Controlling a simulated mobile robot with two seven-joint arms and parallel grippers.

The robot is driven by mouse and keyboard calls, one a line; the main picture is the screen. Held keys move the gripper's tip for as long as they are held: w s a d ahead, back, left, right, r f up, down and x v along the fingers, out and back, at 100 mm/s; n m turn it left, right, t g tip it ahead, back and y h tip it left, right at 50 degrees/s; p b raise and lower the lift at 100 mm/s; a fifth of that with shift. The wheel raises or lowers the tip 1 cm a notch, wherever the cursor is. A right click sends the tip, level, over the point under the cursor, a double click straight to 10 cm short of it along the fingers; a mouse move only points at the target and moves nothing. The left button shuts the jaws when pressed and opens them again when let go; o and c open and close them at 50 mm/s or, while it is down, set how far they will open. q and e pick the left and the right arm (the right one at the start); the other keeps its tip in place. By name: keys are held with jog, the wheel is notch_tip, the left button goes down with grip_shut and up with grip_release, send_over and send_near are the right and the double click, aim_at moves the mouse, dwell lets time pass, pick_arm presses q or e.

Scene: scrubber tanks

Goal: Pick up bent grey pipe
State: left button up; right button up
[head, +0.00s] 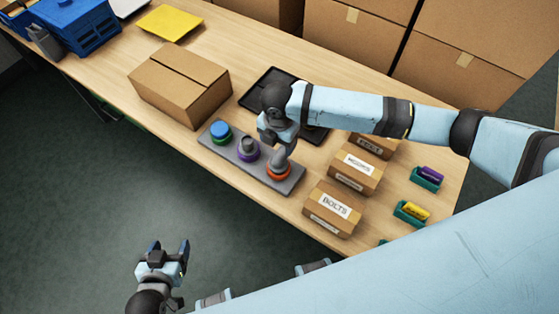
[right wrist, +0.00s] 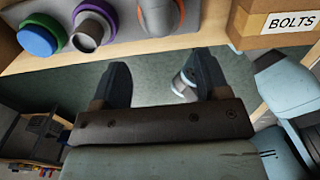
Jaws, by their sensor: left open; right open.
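The bent grey pipe (head: 281,158) stands in an orange ring (head: 278,173) at the right end of a grey base (head: 225,152) on the table. In the right wrist view the pipe (right wrist: 160,16) is at the top, beyond the fingertips and between them sideways. My right gripper (head: 277,138) hangs close to the pipe, partly overlapping it in the head view; contact cannot be told. In the right wrist view its jaws (right wrist: 161,70) are open and empty. My left gripper (head: 170,246) is open and empty, over the floor in front of the table.
The same base carries a blue and green piece (head: 220,131) and a grey piece in a purple ring (head: 248,148). A black tray (head: 258,90) lies behind. A cardboard box (head: 180,85) stands left; labelled boxes (head: 333,208) and small bins (head: 411,213) stand right.

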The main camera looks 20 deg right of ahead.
aim_at(278, 157)
notch_tip(278, 157, down, 10)
jog(key=shift+s+a+r, duration=0.1)
jog(key=shift+s+r, duration=0.05)
jog(key=shift+r, duration=0.05)
dwell(0.3)
jog(key=c, duration=1)
